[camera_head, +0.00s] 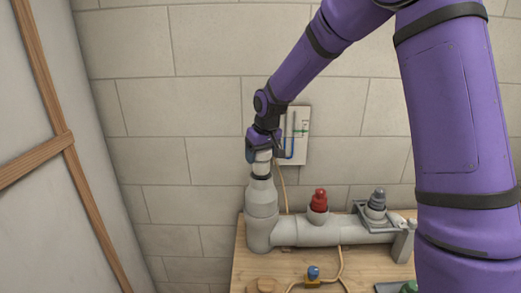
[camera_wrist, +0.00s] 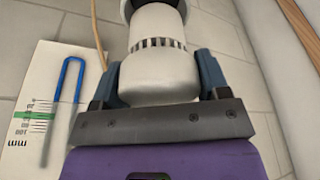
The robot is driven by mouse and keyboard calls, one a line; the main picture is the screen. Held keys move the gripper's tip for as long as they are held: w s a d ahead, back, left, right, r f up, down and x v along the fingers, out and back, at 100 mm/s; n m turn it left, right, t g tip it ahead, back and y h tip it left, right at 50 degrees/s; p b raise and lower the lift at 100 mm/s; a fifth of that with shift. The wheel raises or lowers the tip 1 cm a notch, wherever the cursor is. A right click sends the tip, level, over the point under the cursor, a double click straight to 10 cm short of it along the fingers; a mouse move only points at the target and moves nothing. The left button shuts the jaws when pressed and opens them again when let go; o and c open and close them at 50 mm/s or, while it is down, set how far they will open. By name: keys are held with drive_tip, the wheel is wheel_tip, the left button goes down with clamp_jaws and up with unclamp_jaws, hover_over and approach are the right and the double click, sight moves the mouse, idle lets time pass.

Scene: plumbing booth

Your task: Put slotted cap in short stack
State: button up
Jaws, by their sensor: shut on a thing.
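The slotted cap is white with a ring of dark slots (camera_wrist: 158,44) and fills the middle of the wrist view. My gripper (camera_wrist: 160,82) is shut on its wide end, with one blue-grey finger on each side. In the head view my gripper (camera_head: 262,157) points down over the upright grey pipe stack (camera_head: 261,198) at the left end of the pipe run. The cap (camera_head: 262,167) meets the dark ring at the stack's top, in line with it. I cannot tell how deep the cap sits in the stack.
A grey horizontal pipe (camera_head: 305,232) runs right along the wooden bench (camera_head: 250,272), with a red fitting (camera_head: 319,201) and a grey fitting (camera_head: 376,203) on top. A white gauge card (camera_head: 297,135) hangs on the wall close by. A yellow cord (camera_head: 341,262) lies in front.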

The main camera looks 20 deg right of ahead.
sight(261, 164)
drive_tip(key=shift+f, duration=1.45)
drive_tip(key=shift+f, duration=0.5)
drive_tip(key=o, duration=1.1)
drive_tip(key=shift+c, duration=0.2)
drive_tip(key=v, duration=1)
drive_tip(key=shift+s+r, duration=0.1)
drive_tip(key=shift+r, duration=0.3)
